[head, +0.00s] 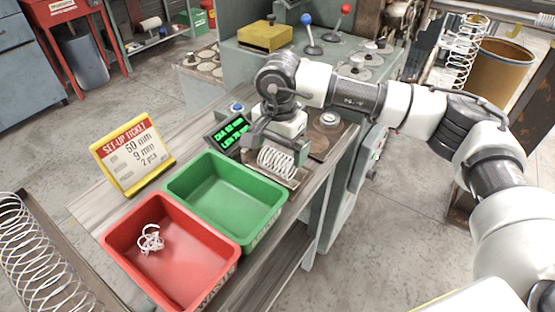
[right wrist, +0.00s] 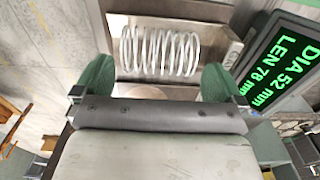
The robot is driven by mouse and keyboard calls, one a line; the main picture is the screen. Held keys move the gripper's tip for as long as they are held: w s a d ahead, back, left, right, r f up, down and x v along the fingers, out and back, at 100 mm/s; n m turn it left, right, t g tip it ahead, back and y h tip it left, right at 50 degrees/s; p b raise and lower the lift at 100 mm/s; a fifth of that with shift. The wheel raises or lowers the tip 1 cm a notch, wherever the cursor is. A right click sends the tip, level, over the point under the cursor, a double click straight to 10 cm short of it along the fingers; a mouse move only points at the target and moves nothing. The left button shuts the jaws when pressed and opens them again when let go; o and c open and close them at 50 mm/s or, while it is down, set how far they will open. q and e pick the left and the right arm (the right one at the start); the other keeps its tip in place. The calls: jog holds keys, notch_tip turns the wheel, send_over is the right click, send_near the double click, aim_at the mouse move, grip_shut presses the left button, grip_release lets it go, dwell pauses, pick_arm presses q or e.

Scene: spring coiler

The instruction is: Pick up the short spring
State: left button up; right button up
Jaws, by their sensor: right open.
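The short spring (head: 277,163), a pale wire coil, lies on its side on a metal plate at the bench's right part. It also shows in the right wrist view (right wrist: 160,52), lying crosswise ahead of the fingers. My right gripper (head: 279,143) is above and just behind the spring in the head view. Its green finger pads are spread wide in the right wrist view (right wrist: 158,82), with nothing between them. The spring lies beyond the pads, and no contact shows. My left gripper is not in view.
A green bin (head: 272,222) is empty; a red bin (head: 122,236) holds tangled white wire (head: 150,239). A yellow set-up ticket (head: 133,153) stands left. A display (head: 230,132) reading DIA 52 mm, LEN 78 mm stands close beside the gripper (right wrist: 285,65). Long coils lie at left.

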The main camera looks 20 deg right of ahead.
aim_at(278, 155)
jog(key=f, duration=0.3)
jog(key=shift+s+a+f+p, duration=0.1)
jog(key=shift+s+f+p, duration=0.1)
jog(key=shift+p, duration=0.1)
jog(key=shift+f, duration=0.2)
jog(key=c, duration=0.8)
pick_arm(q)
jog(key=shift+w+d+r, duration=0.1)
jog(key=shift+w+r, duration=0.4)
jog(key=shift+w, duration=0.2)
pick_arm(e)
jog(key=shift+c, duration=0.2)
jog(key=shift+r, duration=0.15)
notch_tip(278, 155, up, 4)
jog(key=shift+f+b, duration=0.1)
jog(key=shift+b, duration=0.45)
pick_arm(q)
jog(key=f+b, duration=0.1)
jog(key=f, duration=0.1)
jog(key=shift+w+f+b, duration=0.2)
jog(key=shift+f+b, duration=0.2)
pick_arm(e)
jog(key=s+d+r, duration=0.3)
jog(key=d+r, duration=0.4)
jog(key=d, duration=0.4)
